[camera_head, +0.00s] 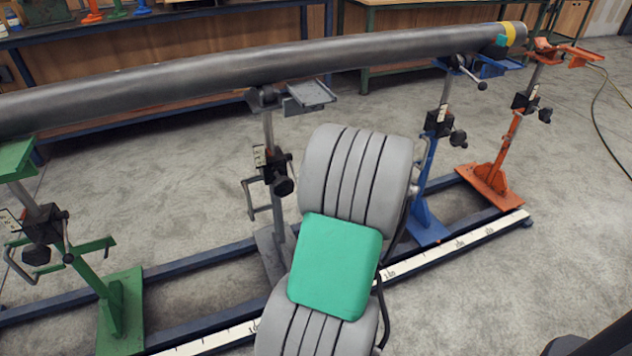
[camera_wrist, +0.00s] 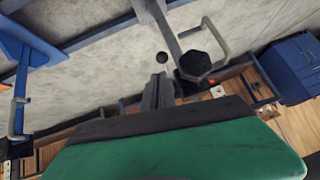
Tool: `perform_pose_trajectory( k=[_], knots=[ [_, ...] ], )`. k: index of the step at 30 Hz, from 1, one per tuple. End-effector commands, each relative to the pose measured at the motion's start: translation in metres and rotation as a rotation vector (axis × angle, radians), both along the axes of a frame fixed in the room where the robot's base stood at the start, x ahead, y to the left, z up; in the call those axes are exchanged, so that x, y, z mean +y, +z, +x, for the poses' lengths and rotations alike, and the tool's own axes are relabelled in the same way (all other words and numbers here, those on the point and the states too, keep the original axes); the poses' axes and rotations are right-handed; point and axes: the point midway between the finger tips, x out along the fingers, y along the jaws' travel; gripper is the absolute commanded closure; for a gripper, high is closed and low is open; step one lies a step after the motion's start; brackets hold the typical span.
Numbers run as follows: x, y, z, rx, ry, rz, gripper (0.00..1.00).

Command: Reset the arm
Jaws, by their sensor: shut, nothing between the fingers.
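My arm (camera_head: 340,265) rises in the lower middle of the head view as grey ribbed links with a green cover. It hides part of the floor rail and the foot of the grey stand. My gripper is hidden in the head view. In the wrist view my gripper (camera_wrist: 160,90) shows as two short dark grey fingers, close together and empty, beyond the green and black housing at the bottom. A black knob (camera_wrist: 195,65) of a stand is close to the fingertips in that picture; I cannot tell the true gap.
Workbenches (camera_head: 400,85) line the back.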

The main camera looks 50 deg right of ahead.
Motion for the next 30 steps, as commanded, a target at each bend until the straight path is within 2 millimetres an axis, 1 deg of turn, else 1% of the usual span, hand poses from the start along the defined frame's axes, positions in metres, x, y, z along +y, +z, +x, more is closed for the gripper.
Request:
perform_pose_trajectory(
  k=[1, 5, 7, 8, 11, 12, 14, 15, 17, 18, 20, 21, 23, 24, 27, 30],
  knots=[
    [0.002, 0.005, -0.002, 0.000, 0.001, 0.000, 1.00],
    [0.006, 0.008, -0.001, 0.002, 0.007, 0.001, 1.00],
    [0.018, 0.020, 0.008, 0.013, 0.031, 0.002, 1.00],
    [0.028, 0.029, 0.015, 0.024, 0.048, 0.004, 1.00],
    [0.079, 0.070, 0.043, 0.079, 0.128, 0.013, 1.00],
    [0.107, 0.090, 0.054, 0.110, 0.169, 0.018, 1.00],
    [0.153, 0.120, 0.066, 0.162, 0.229, 0.023, 1.00],
    [0.183, 0.138, 0.071, 0.195, 0.266, 0.024, 1.00],
    [0.229, 0.166, 0.072, 0.246, 0.321, 0.024, 1.00],
    [0.259, 0.186, 0.070, 0.279, 0.355, 0.021, 1.00],
    [0.304, 0.215, 0.061, 0.327, 0.408, 0.014, 1.00],
    [0.333, 0.234, 0.051, 0.359, 0.439, 0.008, 1.00],
    [0.372, 0.261, 0.033, 0.404, 0.484, -0.003, 1.00],
    [0.393, 0.276, 0.019, 0.430, 0.508, -0.010, 1.00],
    [0.429, 0.298, -0.011, 0.478, 0.551, -0.024, 1.00],
    [0.444, 0.305, -0.030, 0.505, 0.569, -0.031, 1.00]
  ],
)
